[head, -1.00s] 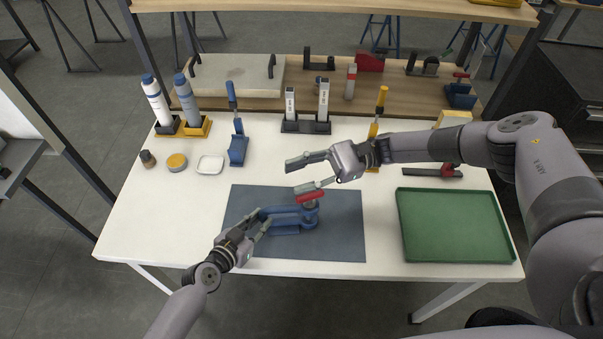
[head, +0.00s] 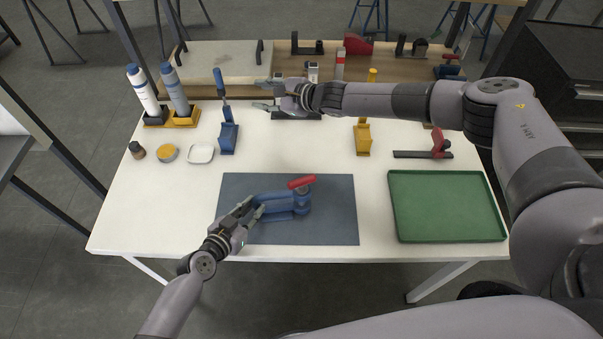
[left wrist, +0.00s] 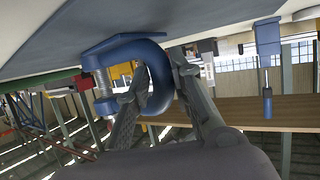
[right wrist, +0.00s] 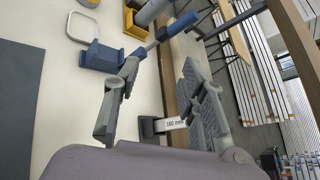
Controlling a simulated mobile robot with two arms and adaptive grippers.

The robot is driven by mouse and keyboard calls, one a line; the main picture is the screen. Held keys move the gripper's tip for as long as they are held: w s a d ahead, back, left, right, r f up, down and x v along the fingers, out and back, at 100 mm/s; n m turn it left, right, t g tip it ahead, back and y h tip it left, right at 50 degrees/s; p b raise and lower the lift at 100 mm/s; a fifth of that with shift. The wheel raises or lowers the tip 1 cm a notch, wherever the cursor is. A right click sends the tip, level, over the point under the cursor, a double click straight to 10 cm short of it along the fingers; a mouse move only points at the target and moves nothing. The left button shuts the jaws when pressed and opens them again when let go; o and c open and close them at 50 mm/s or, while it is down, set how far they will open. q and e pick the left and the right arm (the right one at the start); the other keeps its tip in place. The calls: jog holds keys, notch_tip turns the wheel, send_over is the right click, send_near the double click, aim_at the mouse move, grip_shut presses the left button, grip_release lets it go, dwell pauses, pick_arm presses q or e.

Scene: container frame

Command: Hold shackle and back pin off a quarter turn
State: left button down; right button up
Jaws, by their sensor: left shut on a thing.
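The blue shackle (head: 278,203) lies on the grey mat in the head view, its red-barred pin (head: 301,182) at its right end. In the left wrist view the shackle (left wrist: 158,72) is a blue C-shaped body, with the silvery threaded pin (left wrist: 103,82) across its opening at left. My left gripper (head: 251,209) is shut on the shackle's left, curved end; its fingers (left wrist: 150,85) straddle the blue bow. My right gripper (head: 262,95) is open and empty above the table's back, away from the pin; its spread fingers also show in the right wrist view (right wrist: 160,72).
A blue upright clamp (head: 228,136) and a stand with labelled blocks (head: 312,72) are near my right gripper. A yellow clamp (head: 363,136) and red tool (head: 438,143) stand farther right. The green tray (head: 398,236) is empty.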

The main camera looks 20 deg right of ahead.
jog(key=h, duration=0.2)
jog(key=n+g+h, duration=0.4)
jog(key=g+h, duration=0.3)
jog(key=g, duration=0.5)
send_near(302, 179)
jog(key=f, duration=0.3)
jog(key=s+f, duration=0.1)
jog(key=f, duration=0.4)
jog(key=shift+s+f, duration=0.15)
jog(key=shift+f, duration=0.25)
jog(key=shift+a, duration=0.1)
jog(key=shift+c, duration=0.2)
grip_shut()
